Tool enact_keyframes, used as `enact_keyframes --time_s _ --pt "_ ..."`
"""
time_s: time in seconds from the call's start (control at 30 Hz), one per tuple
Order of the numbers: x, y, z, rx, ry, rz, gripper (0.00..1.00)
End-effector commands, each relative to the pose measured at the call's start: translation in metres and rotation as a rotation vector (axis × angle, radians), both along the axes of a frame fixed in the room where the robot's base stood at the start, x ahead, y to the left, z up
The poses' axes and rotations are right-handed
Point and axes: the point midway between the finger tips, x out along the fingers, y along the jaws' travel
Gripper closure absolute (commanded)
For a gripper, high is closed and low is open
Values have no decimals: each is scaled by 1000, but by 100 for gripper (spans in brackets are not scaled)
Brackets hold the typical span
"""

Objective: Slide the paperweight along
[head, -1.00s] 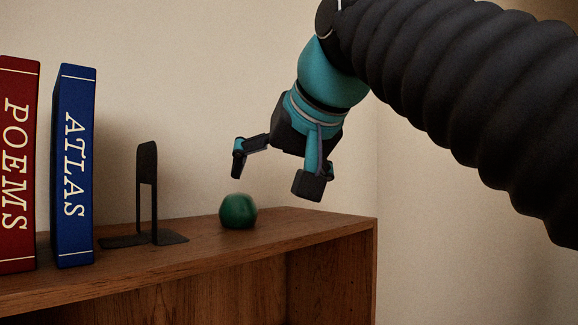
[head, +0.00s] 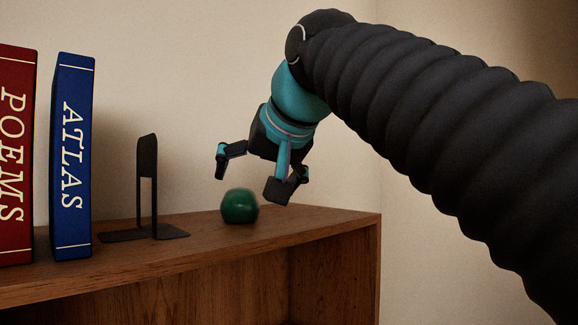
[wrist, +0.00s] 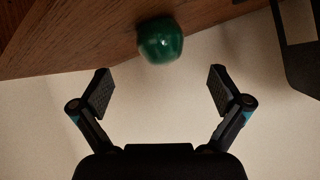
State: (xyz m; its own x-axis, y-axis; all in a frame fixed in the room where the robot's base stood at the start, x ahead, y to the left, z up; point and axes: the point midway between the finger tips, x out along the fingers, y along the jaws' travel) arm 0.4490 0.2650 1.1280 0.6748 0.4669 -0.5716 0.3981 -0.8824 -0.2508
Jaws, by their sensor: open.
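The paperweight (head: 239,206) is a small, dark green, rounded block on top of the wooden shelf (head: 330,222). In the wrist view the paperweight (wrist: 160,41) lies ahead of the fingertips, roughly midway between them and apart from both. My gripper (head: 249,178) is open and empty, tilted downward just above the paperweight in the head view. Both fingers of my gripper (wrist: 161,92) show in the wrist view, spread wide. Nothing is between them but the pale wall behind.
A black metal bookend (head: 148,190) stands left of the paperweight, with a blue ATLAS book (head: 73,160) and a red POEMS book (head: 14,155) farther left. The shelf top is bare between bookend and paperweight. The shelf's right edge is a short way right.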

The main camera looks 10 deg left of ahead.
Motion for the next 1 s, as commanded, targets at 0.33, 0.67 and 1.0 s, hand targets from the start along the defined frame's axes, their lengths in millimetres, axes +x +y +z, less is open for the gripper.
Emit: enact_keyframes --time_s 0.33,0.67,1.0 --pt "39 27 -34 -1 2 0 1" --pt "55 38 -47 0 0 0 1" --pt "55 38 -47 0 0 0 13"
